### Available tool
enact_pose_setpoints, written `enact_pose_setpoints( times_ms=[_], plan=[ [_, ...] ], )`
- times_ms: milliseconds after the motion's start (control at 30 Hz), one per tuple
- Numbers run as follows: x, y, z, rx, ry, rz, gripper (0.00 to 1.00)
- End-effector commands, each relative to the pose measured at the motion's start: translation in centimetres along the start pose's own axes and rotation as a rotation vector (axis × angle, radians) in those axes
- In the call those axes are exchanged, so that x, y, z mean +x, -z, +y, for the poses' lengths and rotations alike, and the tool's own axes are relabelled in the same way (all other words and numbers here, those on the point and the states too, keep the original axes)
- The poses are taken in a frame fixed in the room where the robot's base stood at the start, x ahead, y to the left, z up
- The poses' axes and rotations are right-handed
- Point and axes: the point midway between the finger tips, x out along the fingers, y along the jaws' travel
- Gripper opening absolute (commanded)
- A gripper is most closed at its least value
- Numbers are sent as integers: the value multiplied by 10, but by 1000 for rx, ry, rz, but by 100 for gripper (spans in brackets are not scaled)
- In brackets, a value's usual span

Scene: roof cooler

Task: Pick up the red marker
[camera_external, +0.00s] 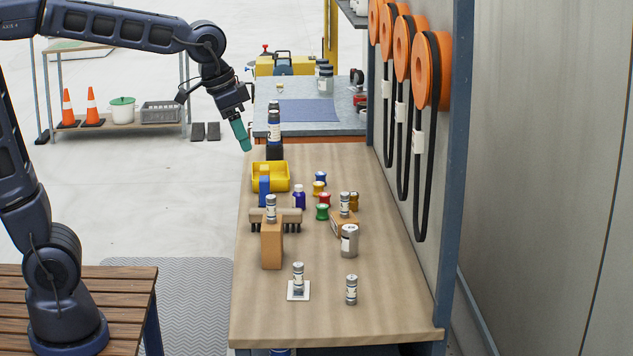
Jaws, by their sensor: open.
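I cannot make out a red marker for certain in this view. A small red spool-like item (324,199) stands on the wooden workbench (300,325), among other small coloured ones. My gripper (242,140), with teal fingers, hangs from the arm at the bench's far left edge. It is in the air, tilted down, up and left of the yellow bin (284,177). It is open, and no object shows between its fingers. The inside of the yellow bin is only partly visible.
Several labelled canisters stand on the bench, some on a cardboard box (271,243), a brush (290,217) and a white pad (298,291). Orange reels with black hoses (432,70) hang along the right wall. The front of the bench is mostly clear.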

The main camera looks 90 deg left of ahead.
Motion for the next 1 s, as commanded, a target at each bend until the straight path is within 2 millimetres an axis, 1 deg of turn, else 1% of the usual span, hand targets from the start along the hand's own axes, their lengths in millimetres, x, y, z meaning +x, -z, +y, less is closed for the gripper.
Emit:
enact_pose_setpoints(
  times_ms=[33, 200, 367, 500, 667, 800, 867, 1000],
  plan=[
    [6, 16, -9, -18, 6, -8, 57],
    [24, 66, -41, -68, 22, -26, 57],
    [46, 109, -76, -116, 37, -42, 57],
    [68, 143, -111, -160, 49, -56, 57],
    [99, 177, -156, -208, 63, -72, 57],
    [129, 201, -198, -250, 74, -86, 57],
    [143, 210, -218, -268, 78, -93, 57],
    [176, 227, -264, -310, 89, -106, 57]
  ],
)
